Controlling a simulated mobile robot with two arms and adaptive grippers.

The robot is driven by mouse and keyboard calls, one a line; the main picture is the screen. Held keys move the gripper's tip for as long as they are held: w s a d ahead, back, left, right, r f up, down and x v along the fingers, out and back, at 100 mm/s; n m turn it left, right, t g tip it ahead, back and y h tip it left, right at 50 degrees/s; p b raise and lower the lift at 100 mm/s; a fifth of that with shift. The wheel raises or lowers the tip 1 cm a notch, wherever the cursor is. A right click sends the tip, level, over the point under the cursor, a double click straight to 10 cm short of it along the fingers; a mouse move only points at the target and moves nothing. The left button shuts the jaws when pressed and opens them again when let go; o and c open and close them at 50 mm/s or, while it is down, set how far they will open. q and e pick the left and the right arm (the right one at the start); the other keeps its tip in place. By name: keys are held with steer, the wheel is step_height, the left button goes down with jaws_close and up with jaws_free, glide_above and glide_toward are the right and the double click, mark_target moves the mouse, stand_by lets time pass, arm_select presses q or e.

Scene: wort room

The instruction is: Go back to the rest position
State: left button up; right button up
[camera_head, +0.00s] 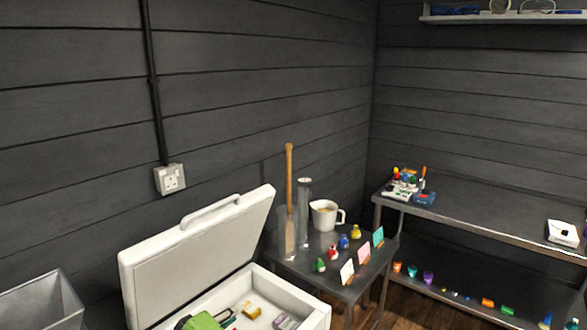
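Neither of my grippers can be made out in the head view, and no arm is clearly seen. The task names no object. A white cool box (195,255) stands at the bottom centre-left with its lid raised. Inside it lie a green item (205,321) with a dark part beside it, a small yellow item (251,311) and a pinkish-grey item (286,322). The bottom of the frame cuts off the box's front.
A small dark table (335,285) holds a wooden paddle (289,190), a metal cylinder (304,210), a white jug (325,215), small coloured flasks and cards. A metal bin (40,302) stands at bottom left. A two-level bench (480,225) lines the right wall.

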arm_select(q)
steer(key=s+d+f+m+g, duration=0.1)
steer(key=s+f+m, duration=0.15)
steer(key=s, duration=0.35)
steer(key=s+d+f+m+g, duration=0.1)
steer(key=s+f, duration=0.3)
steer(key=s, duration=0.2)
steer(key=s+a+f+m+g+y, duration=0.1)
steer(key=s+a+f+m+g, duration=0.1)
steer(key=s, duration=0.7)
steer(key=s+a+f+m+g+y, duration=0.1)
steer(key=s+a+m+g+y, duration=0.15)
steer(key=s, duration=0.55)
steer(key=s+a+f+m+g+y, duration=0.1)
steer(key=s+a+f+m+g, duration=0.1)
steer(key=s, duration=0.7)
step_height(320, 180, down, 27)
steer(key=s+g+b, duration=0.1)
steer(key=b, duration=0.2)
steer(key=s+a+f+g+b, duration=0.1)
steer(key=s+a+f+b, duration=0.1)
steer(key=s+f, duration=1.6)
step_height(320, 180, down, 3)
steer(key=shift+a+r+m+g+b, duration=0.1)
steer(key=shift+a+m+g+b, duration=0.25)
steer(key=shift+a+m+b, duration=0.1)
steer(key=shift+w, duration=0.1)
